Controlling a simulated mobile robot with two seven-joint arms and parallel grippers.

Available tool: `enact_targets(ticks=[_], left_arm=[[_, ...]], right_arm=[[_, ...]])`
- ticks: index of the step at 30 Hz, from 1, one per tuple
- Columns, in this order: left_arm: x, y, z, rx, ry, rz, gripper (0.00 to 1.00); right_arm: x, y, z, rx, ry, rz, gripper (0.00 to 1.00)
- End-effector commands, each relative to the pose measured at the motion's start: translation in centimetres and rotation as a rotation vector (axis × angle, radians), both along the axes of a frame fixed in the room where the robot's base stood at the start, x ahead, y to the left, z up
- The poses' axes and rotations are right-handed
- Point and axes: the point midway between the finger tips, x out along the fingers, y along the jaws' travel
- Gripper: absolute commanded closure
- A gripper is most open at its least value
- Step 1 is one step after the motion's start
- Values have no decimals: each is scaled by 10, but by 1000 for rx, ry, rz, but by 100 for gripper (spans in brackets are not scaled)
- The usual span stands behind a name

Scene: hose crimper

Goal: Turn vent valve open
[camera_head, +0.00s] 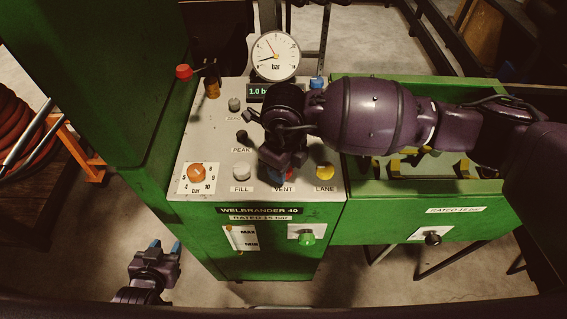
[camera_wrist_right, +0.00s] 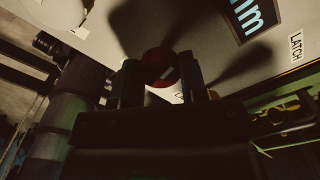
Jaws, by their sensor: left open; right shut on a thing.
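The vent valve is a red round knob (camera_wrist_right: 160,65) with a pale mark on its face, seen between my right fingers in the right wrist view. In the head view it sits just above the VENT label (camera_head: 283,188) on the grey panel and is mostly hidden by my right gripper (camera_head: 281,173). My right gripper is shut on this knob, with one finger on each side. My left gripper (camera_head: 165,246) is open and empty, low at the left and apart from the machine.
The panel holds an orange dial (camera_head: 196,173), a white FILL button (camera_head: 241,172) and a yellow LANE button (camera_head: 324,171). A pressure gauge (camera_head: 275,56) stands behind, above a lit display (camera_head: 260,92). A green knob (camera_head: 307,238) is on the front face.

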Motion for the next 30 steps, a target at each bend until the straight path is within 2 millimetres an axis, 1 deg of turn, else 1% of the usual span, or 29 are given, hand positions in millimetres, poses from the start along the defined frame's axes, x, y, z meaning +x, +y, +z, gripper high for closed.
enact_targets(ticks=[6,12,29,30], left_arm=[[1,0,4,0,-4,0,57],[4,0,6,0,-8,-2,57],[6,-1,7,-1,-13,-3,57],[6,-1,7,0,-12,-2,57]], right_arm=[[0,0,1,-1,-1,-124,84],[0,0,1,0,0,-187,84],[0,0,0,1,-1,-212,84],[0,0,0,1,-1,-212,54]])
